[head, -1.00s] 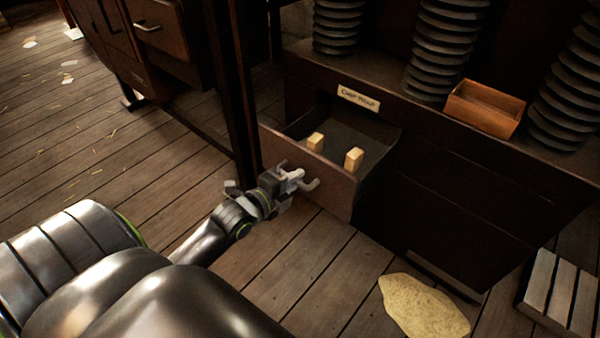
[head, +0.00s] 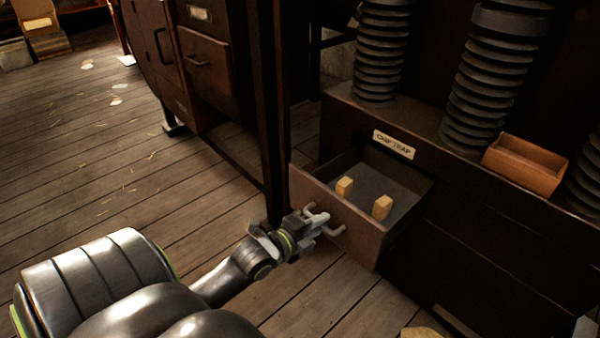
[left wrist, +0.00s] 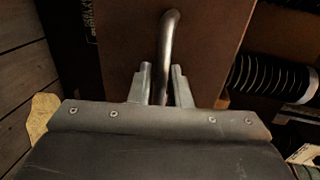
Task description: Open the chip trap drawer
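The chip trap drawer (head: 338,218) stands pulled out of the dark cabinet, below a "CHIP TRAP" label (head: 394,144). Its inside shows, with two small yellowish blocks (head: 344,187) (head: 382,206) in it. A metal bar handle (head: 338,230) sits on its front; it also shows in the left wrist view (left wrist: 169,45). My left gripper (head: 318,221) is at the handle, with its fingers (left wrist: 161,85) on both sides of the bar, close around it. My right gripper is not in view.
A small open wooden box (head: 524,164) sits on the cabinet ledge beside dark ribbed columns (head: 497,75). A dark post (head: 270,110) stands left of the drawer. Another cabinet (head: 205,65) is behind at left. The plank floor before the drawer is mostly clear.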

